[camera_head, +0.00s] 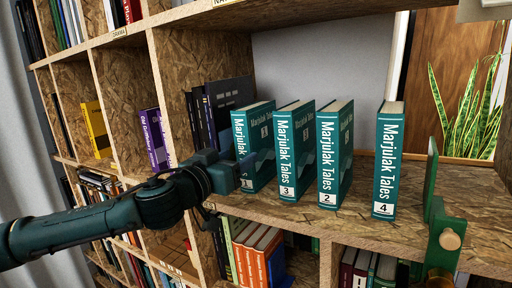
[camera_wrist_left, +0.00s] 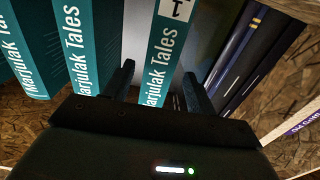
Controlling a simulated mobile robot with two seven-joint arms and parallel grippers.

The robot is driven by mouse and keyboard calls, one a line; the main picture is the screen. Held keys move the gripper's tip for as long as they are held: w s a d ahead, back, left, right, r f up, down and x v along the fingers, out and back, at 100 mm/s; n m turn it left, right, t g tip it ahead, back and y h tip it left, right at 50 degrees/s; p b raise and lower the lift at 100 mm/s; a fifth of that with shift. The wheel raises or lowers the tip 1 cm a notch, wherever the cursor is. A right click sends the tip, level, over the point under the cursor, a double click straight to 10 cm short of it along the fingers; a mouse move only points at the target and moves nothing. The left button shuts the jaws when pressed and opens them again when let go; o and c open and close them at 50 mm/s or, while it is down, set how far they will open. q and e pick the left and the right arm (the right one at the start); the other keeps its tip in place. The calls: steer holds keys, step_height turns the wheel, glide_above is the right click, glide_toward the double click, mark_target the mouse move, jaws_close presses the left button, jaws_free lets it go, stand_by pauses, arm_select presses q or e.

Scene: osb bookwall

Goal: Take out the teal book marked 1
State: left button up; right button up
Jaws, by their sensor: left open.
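The teal book marked 1 (camera_head: 252,135) is the leftmost of several teal Marjulak Tales books on the middle shelf. It stands upright, and my gripper hides part of its lower spine and label in the head view. In the left wrist view its spine (camera_wrist_left: 163,55) runs between my two fingers, label at the top. My left gripper (camera_head: 242,173) is open at the spine, one finger on each side. I cannot tell how deep the fingers reach or whether they touch the book. My right gripper is not in view.
Teal books marked 3 (camera_head: 294,150), 2 (camera_head: 334,155) and 4 (camera_head: 387,160) stand to the right, with gaps between. Dark books (camera_head: 212,108) stand close on the left, near the upright panel (camera_head: 185,60). A green piece with a round knob (camera_head: 450,241) stands at the shelf edge.

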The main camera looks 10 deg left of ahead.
mark_target(242, 153)
arm_select(q)
steer(key=shift+x, duration=1.95)
steer(key=c, duration=1)
steer(key=shift+r, duration=0.2)
steer(key=shift+c, duration=0.4)
steer(key=shift+v, duration=1.6)
